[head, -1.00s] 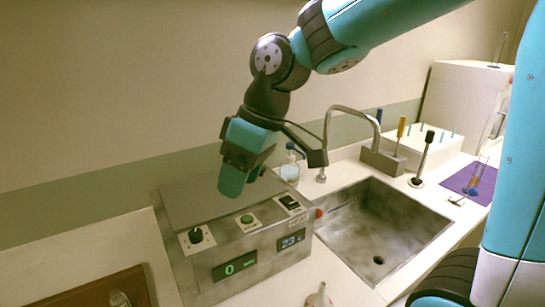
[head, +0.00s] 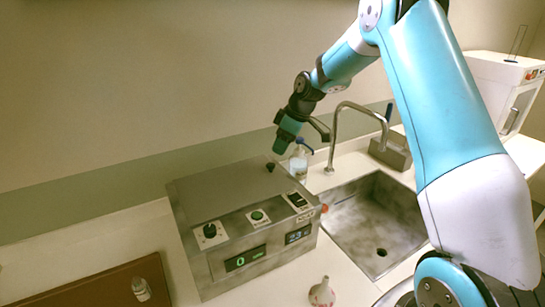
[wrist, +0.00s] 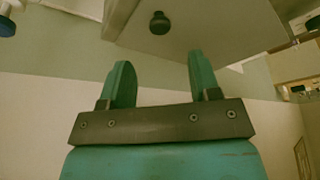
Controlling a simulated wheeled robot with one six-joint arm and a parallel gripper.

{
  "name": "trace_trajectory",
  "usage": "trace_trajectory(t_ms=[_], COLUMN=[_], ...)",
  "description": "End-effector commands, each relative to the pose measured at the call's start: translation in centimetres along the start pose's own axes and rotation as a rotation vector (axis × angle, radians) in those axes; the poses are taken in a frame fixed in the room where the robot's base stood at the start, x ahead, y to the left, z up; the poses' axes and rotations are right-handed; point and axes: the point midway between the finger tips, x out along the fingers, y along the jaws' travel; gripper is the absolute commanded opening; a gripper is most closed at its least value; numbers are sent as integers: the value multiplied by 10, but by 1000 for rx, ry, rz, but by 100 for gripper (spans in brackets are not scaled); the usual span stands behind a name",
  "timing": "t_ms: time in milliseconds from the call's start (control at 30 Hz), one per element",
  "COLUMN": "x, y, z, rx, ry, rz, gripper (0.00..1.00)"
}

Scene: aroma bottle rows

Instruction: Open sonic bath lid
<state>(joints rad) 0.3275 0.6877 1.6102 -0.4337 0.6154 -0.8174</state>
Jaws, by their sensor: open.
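The sonic bath (head: 190,225) is a grey metal box on the counter, with dials and green and blue displays on its front. Its flat lid (head: 215,185) is down. A small dark knob (head: 270,166) stands on the lid near its right end. The lid (wrist: 215,30) and knob (wrist: 159,22) also show in the wrist view, ahead of the fingers. My gripper (head: 280,148) is above the knob and apart from it. In the wrist view my gripper (wrist: 160,62) is open, with nothing between its fingers.
A pump bottle (head: 299,162) stands just right of the bath, close to my gripper. The sink (head: 345,200) and its faucet (head: 334,130) are further right. A brown tray (head: 100,285) with a small bottle (head: 141,289) is at front left.

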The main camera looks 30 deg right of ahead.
Motion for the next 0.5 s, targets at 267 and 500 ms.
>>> trace_trajectory(t_ms=[267, 500], x=[53, 75], y=[0, 0], z=[0, 0], rx=[2, 0], ry=[-2, -1], rz=[-2, 0], gripper=[57, 57])
